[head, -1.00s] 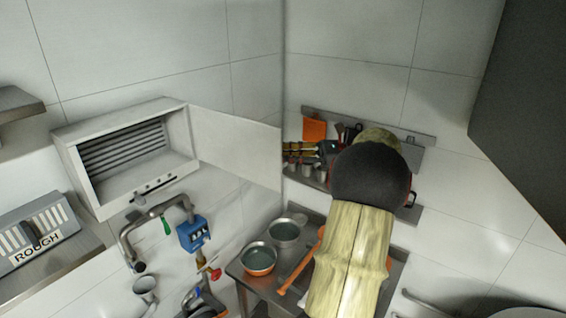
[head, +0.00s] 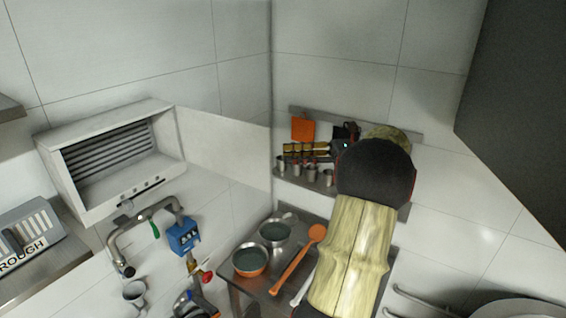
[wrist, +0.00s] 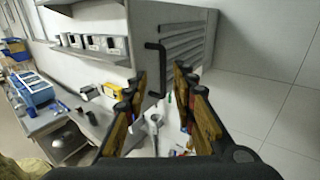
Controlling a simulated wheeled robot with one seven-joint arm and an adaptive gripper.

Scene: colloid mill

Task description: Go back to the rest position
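My gripper (head: 308,149) shows in the head view in front of the wall rail at the back, to the left of my dark arm joint, pointing left. In the wrist view its two wood-coloured finger pairs (wrist: 160,108) stand well apart, with nothing held between them. Part of the gripper is hidden behind my arm in the head view. In the gap between the fingers, the wrist view shows a grey pipe with a funnel (wrist: 155,121) farther off.
A steel table with two pans (head: 251,260) and an orange ladle (head: 298,262) lies below my arm. A louvred white cabinet (head: 110,165) is at left, above a blue box on a pipe (head: 183,236). Metal cups (head: 310,172) stand on a wall shelf. A dark panel (head: 520,120) hangs at right.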

